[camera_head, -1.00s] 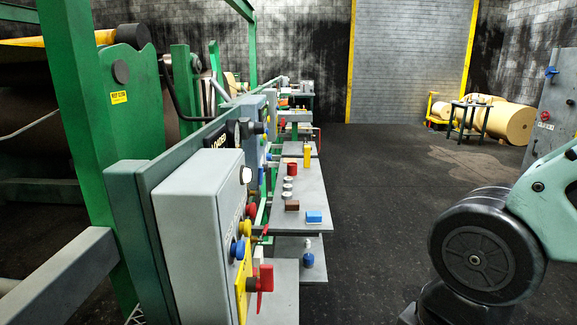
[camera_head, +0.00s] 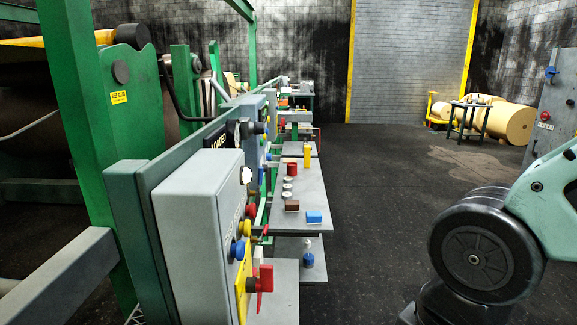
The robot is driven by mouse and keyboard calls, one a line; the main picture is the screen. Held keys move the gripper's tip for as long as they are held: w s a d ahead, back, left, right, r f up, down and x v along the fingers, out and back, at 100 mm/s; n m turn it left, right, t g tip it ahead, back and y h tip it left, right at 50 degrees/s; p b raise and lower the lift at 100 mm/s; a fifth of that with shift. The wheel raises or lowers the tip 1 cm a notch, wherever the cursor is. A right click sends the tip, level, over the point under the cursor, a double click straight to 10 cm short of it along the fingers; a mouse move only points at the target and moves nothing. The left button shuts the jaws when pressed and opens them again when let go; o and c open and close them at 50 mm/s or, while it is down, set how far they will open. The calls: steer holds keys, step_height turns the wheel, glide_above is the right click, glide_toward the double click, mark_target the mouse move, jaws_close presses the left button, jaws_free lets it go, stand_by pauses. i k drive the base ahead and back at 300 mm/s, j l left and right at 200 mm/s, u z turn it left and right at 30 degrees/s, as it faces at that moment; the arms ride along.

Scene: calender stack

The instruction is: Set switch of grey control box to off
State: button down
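A grey control box (camera_head: 195,235) stands close by at the left, seen at a steep angle. Another grey box (camera_head: 556,110) stands at the right edge, partly cut off, with a small blue part (camera_head: 551,71) and a red knob (camera_head: 545,116). I cannot read any switch marking or tell an off position. My gripper is out of view; only my arm shows at the lower right.
Grey shelves (camera_head: 302,215) with small blocks and knobs jut out beside the near box. Green machine frames (camera_head: 80,120) fill the left. A small table (camera_head: 475,105) and paper rolls (camera_head: 510,123) stand far back right. The middle floor (camera_head: 380,190) is clear.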

mark_target(265, 283)
steer(key=k+l+u, duration=0.15)
steer(key=l+u, duration=0.15)
steer(key=u, duration=0.15)
steer(key=k+l+u, duration=0.15)
steer(key=u, duration=0.35)
steer(key=l, duration=0.1)
